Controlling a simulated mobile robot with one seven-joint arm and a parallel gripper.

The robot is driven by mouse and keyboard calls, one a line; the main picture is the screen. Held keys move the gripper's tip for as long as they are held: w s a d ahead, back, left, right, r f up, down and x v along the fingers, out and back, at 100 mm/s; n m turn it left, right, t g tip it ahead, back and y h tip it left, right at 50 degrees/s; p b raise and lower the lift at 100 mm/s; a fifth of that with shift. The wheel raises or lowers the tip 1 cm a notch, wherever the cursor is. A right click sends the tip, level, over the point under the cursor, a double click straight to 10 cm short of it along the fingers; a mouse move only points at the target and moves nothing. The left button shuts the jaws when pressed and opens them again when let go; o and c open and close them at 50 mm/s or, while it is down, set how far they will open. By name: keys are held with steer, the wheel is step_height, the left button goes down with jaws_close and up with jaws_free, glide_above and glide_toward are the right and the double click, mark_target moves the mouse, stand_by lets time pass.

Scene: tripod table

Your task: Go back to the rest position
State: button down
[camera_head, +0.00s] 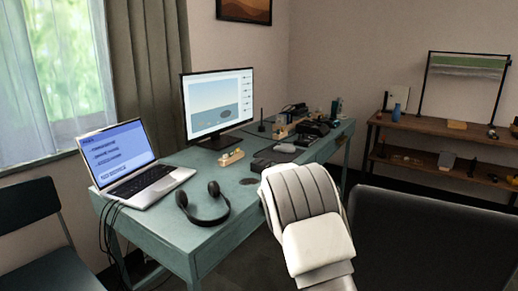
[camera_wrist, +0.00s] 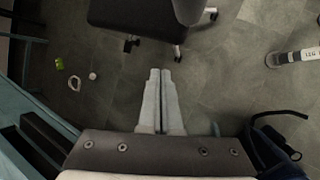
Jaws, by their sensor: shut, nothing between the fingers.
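My gripper (camera_wrist: 160,73) shows in the wrist view, pointing down over the grey tiled floor. Its two pale fingers are side by side and shut, with nothing between them. In the head view my white and grey arm rises at the lower middle, in front of the teal desk (camera_head: 203,237); the fingers are hidden there.
On the desk are a laptop (camera_head: 128,165), headphones (camera_head: 204,205), a monitor (camera_head: 218,104) and several small items. A wooden shelf (camera_head: 445,138) stands at the right. In the wrist view a wheeled chair (camera_wrist: 140,17) is ahead, and small objects (camera_wrist: 74,83) lie on the floor.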

steer(key=s+d+r+m+t+y, duration=0.15)
steer(key=s+r+m+y, duration=0.4)
steer(key=s+r, duration=1.2)
steer(key=s+a+r+m+t, duration=0.15)
steer(key=s+m, duration=0.75)
steer(key=s, duration=1.2)
step_height(320, 180, up, 27)
steer(key=p, duration=2.6)
steer(key=shift+s+r+p, duration=0.15)
steer(key=shift+r+p, duration=0.05)
steer(key=shift+p, duration=0.1)
steer(key=shift+d, duration=0.2)
